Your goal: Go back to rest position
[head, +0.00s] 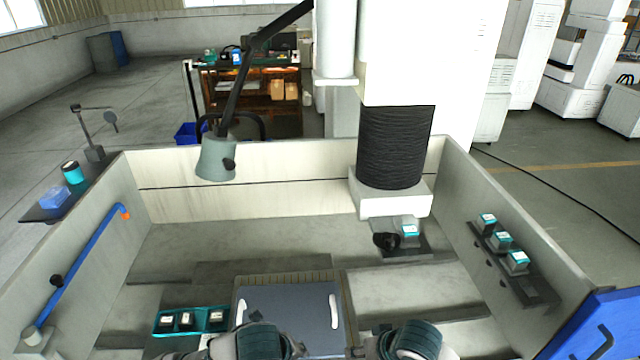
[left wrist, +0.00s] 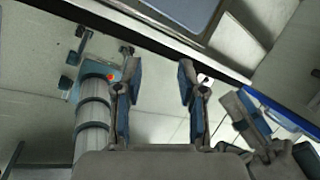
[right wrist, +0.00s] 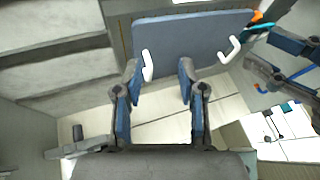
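My left gripper (left wrist: 159,72) is open in the left wrist view, with nothing between its blue-padded fingers. My right gripper (right wrist: 158,72) is also open and empty in the right wrist view. A blue-grey plate with two white handles (head: 287,312) lies beyond the right fingers, and it also shows in the right wrist view (right wrist: 192,38); I see no grip on it. In the head view only dark, rounded parts of my arms show at the bottom edge, in front of the plate's near side. The fingers cannot be made out there.
A teal tray (head: 190,333) with three small blocks is left of the plate. A teal-topped block (head: 409,231) sits below the machine column (head: 396,148). Three blocks line a rack (head: 526,287) on the right wall. Walls (head: 245,167) enclose the tank; a lamp (head: 216,158) hangs over it.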

